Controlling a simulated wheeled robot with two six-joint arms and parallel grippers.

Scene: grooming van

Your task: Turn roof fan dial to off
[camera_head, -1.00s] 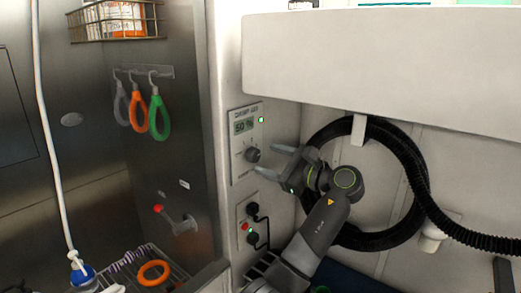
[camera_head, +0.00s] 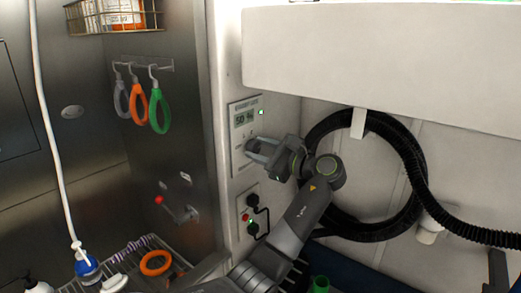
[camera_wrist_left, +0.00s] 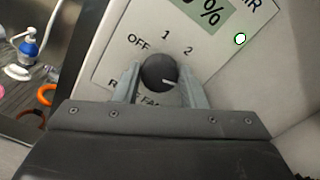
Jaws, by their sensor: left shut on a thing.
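The roof fan dial (camera_wrist_left: 159,71) is a round black knob on a pale control panel (camera_wrist_left: 105,58), seen in the left wrist view. Its white pointer line points to the right and slightly down, past the 2. The marks OFF, 1 and 2 curve above it. My left gripper (camera_wrist_left: 162,74) has one finger on each side of the dial and is shut on it. In the head view my left gripper (camera_head: 252,150) reaches the panel (camera_head: 241,117), and its fingers mostly hide the dial. My right gripper is not in view.
A socket plate (camera_head: 246,222) with black plugs is below the panel. A coiled black hose (camera_head: 408,170) hangs at the right, under a white overhead cabinet (camera_head: 380,65). Colored loops (camera_head: 159,110) hang at the left above a wire rack (camera_head: 180,262).

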